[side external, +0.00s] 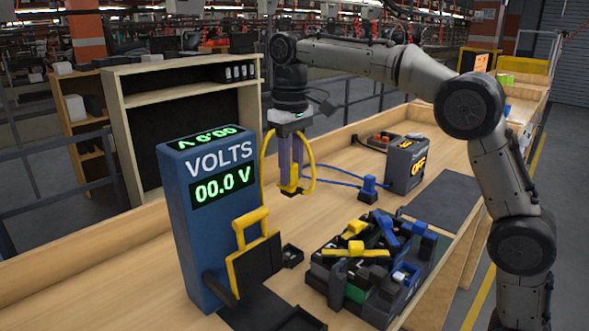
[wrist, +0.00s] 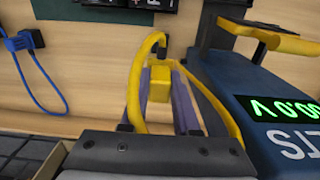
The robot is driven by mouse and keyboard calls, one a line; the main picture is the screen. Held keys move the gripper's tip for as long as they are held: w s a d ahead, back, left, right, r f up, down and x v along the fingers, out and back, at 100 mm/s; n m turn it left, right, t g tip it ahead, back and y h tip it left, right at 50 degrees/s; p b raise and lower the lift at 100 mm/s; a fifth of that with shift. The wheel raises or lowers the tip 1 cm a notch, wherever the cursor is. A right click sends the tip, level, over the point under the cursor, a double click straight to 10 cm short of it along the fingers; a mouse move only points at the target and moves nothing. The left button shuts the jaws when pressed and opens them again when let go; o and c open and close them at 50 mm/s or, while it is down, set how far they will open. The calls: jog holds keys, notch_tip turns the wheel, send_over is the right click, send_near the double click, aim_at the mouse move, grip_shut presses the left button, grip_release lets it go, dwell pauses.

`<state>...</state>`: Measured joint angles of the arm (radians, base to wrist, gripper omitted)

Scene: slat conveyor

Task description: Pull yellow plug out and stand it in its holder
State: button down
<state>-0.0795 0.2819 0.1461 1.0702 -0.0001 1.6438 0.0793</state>
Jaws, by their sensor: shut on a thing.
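The yellow plug (side external: 290,187) is between the fingertips of my gripper (side external: 291,180), which points straight down and is shut on it. The plug also shows in the wrist view (wrist: 159,84), between the greyish-purple fingers (wrist: 168,100). A yellow cable (side external: 312,168) loops up around the fingers. The plug appears to be above the bench, but I cannot tell its exact height. A small black open block (side external: 292,256) sits on the bench nearer the camera, apart from the plug; I cannot tell if it is the holder.
A blue meter (side external: 205,225) reads 00.0 V, with a black, yellow-handled part (side external: 255,258) beside it. A blue plug (side external: 369,187) stands in a black base. A dark box (side external: 403,165) reads OFF. A tray (side external: 330,283) of parts is front right. Bare bench lies between.

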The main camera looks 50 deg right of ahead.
jog(key=shift+f, duration=0.15)
jog(key=shift+f, duration=6.7)
jog(key=shift+f, duration=1.05)
jog(key=c, duration=0.6)
grip_release()
notch_tip(320, 180, up, 12)
jog(key=shift+r, duration=0.85)
